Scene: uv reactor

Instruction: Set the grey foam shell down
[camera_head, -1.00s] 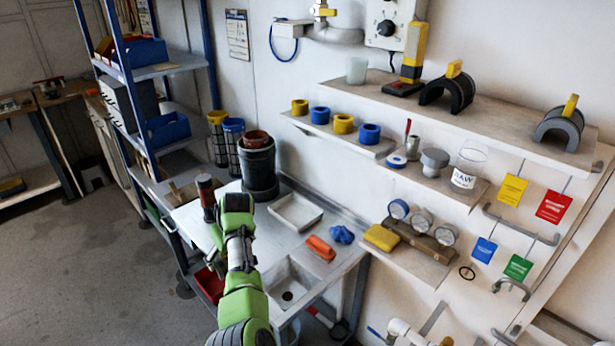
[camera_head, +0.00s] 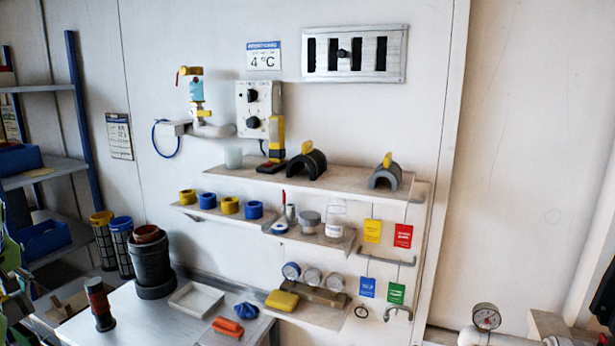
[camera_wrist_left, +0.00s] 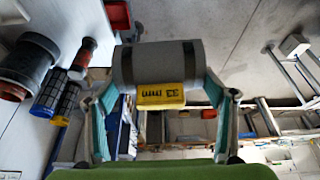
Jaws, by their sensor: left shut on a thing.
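The grey foam shell (camera_wrist_left: 150,64) is held by my left gripper (camera_wrist_left: 160,98) in the left wrist view. It is a grey half-round piece with dark bands and a yellow label. The two fingers are shut on it from either side, and it looks clear of any surface. In the head view only green and dark parts of my left arm show at the left edge, and the held shell is out of sight. My right gripper is not in view.
The upper wall shelf (camera_head: 345,184) holds a black half-shell (camera_head: 308,163) and a dark grey half-shell (camera_head: 385,177), with gaps between. The bench (camera_head: 140,318) below carries a dark canister (camera_head: 151,265), a white tray (camera_head: 197,299) and a red-black cylinder (camera_head: 99,305).

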